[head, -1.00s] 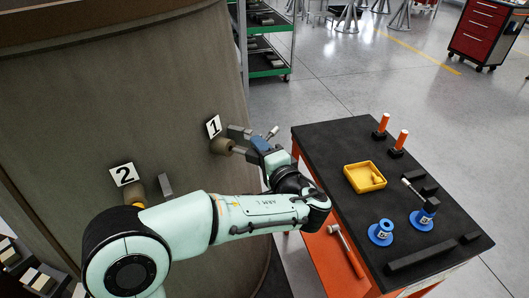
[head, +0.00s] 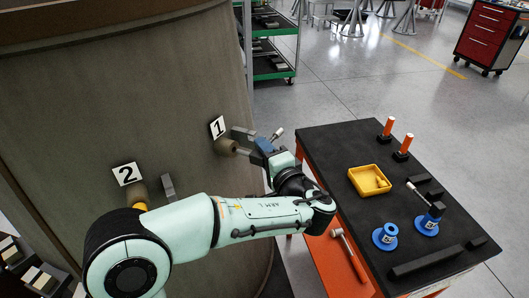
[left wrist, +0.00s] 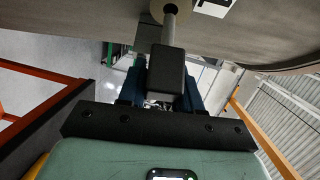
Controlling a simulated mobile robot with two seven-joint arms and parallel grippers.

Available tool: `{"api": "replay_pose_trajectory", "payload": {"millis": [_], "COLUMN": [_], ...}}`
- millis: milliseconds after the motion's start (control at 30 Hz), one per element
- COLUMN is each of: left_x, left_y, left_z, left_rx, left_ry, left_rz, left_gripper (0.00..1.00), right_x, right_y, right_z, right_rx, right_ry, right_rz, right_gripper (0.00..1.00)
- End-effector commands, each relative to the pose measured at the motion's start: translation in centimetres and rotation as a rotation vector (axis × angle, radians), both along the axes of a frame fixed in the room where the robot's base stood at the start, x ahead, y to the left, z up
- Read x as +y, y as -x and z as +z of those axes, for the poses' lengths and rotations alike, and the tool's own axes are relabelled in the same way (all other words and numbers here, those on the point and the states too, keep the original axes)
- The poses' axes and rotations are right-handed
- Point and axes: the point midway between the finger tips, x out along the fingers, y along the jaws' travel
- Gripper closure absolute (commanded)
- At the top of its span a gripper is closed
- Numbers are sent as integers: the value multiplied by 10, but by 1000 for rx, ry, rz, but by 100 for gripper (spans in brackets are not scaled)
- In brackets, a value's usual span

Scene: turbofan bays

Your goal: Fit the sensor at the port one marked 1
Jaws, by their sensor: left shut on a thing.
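The port marked 1 is a brown round boss (head: 224,146) on the curved casing, just below a white label "1" (head: 217,127). My left gripper (head: 262,146) is beside it on the right, shut on the sensor. In the left wrist view the sensor's dark block (left wrist: 166,75) sits between my blue fingers (left wrist: 163,88). Its grey rod points at the boss (left wrist: 172,8) and meets it at the top edge; how deep it goes in cannot be told. My right gripper is not in view.
A second port (head: 138,194) has label "2" (head: 126,174). Grey blocks (head: 242,134) stick out near both ports. To the right, a black-topped cart (head: 335,150) carries a yellow tray (head: 370,180), orange-handled tools (head: 404,147), blue-based items (head: 385,236) and black blocks. A hammer (head: 350,255) lies lower.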

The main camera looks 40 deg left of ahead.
Motion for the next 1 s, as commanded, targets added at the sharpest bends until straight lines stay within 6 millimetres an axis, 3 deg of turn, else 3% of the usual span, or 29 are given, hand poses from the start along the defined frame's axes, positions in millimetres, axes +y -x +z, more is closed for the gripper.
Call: {"api": "replay_pose_trajectory", "payload": {"millis": [1000], "left_x": [8], "left_y": [1], "left_z": [-1], "left_rx": [-1], "left_ry": [0], "left_rz": [0], "left_gripper": [98], "right_x": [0], "right_y": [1], "right_z": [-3], "right_rx": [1], "right_ry": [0], "right_rz": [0], "right_gripper": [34]}}
